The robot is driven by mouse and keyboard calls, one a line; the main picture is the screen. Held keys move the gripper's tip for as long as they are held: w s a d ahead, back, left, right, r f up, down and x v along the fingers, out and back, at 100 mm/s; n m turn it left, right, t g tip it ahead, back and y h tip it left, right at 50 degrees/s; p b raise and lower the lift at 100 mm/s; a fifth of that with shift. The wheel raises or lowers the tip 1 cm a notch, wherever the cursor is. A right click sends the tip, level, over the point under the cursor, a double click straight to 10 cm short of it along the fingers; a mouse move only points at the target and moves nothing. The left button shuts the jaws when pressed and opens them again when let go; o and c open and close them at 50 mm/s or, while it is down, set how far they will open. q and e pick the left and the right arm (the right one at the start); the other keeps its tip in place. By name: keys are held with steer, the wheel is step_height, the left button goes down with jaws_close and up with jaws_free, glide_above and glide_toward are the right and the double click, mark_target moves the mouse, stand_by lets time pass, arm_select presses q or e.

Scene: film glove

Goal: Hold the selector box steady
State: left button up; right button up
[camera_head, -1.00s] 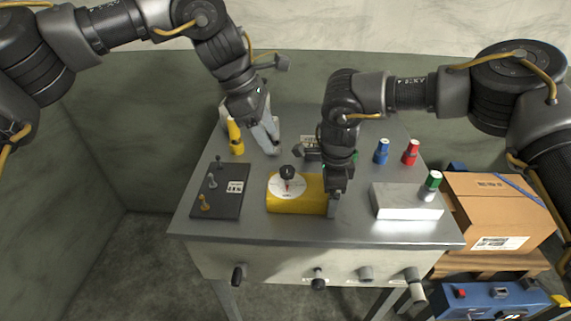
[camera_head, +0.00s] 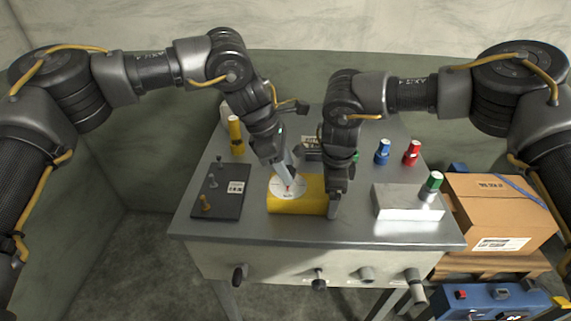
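The selector box (camera_head: 297,207) is yellow, with a white round dial (camera_head: 277,186) on its top, and lies on the grey table. My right gripper (camera_head: 333,207) is at the right end of the box and appears shut on it; only its near finger shows clearly. My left gripper (camera_head: 287,181) points down over the dial, with its fingertips at the dial's middle. It hides the black knob there, and I cannot tell whether its fingers touch or grip the knob.
A pale block (camera_head: 406,203) with a green-topped piece (camera_head: 431,186) sits right. A cardboard box (camera_head: 495,215) stands beyond the table.

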arm_select(q)
steer(key=c, duration=0.8)
steer(key=shift+o, duration=0.2)
steer(key=n+t, duration=0.2)
steer(key=n, duration=0.3)
steer(key=shift+s, duration=0.15)
steer(key=n+t+y, duration=0.1)
steer(key=n, duration=0.3)
steer(key=shift+s+d, duration=0.1)
steer(key=n+y, duration=0.1)
steer(key=n, duration=0.1)
steer(key=n+t, duration=0.1)
steer(key=n, duration=0.1)
steer(key=shift+d+r+n+y, duration=0.1)
steer(key=shift+n+y, duration=0.3)
steer(key=shift+d+n+t+y, duration=0.15)
steer(key=shift+n+y, duration=0.25)
steer(key=shift+n, duration=0.75)
steer(key=shift+a+n+t+y, duration=0.1)
steer(key=shift+n+t+y, duration=0.25)
steer(key=shift+n, duration=0.8)
